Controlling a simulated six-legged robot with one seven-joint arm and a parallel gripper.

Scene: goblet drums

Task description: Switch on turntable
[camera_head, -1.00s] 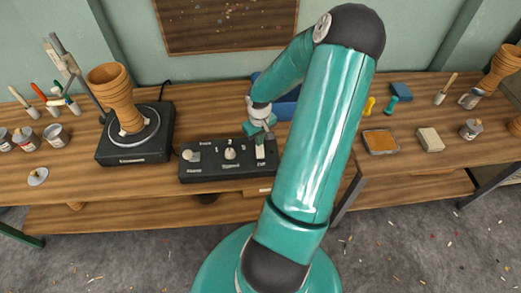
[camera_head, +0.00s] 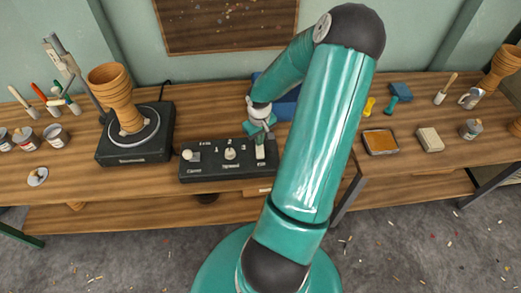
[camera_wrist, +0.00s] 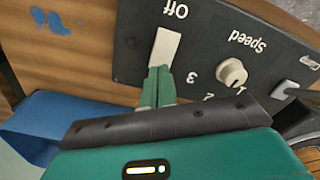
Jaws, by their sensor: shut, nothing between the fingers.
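The turntable (camera_head: 133,146) is a black box with a round plate, left of the control box (camera_head: 225,172). A brown goblet-shaped piece (camera_head: 115,95) stands on the plate. The control box is black, with a white rocker switch (camera_head: 260,152) at its right end. In the wrist view the same switch (camera_wrist: 166,48) shows beside the word "Off", with the speed knob (camera_wrist: 231,72) to its right. My gripper (camera_head: 262,130) is over the back of the switch. Its green fingers (camera_wrist: 158,82) are together and empty, at the near end of the switch; I cannot tell if they touch it.
A blue object (camera_head: 284,104) lies behind my gripper, partly hidden by my arm. An orange-filled tray (camera_head: 380,142) and a pale block (camera_head: 430,139) lie to the right. Tools and cans stand at the left.

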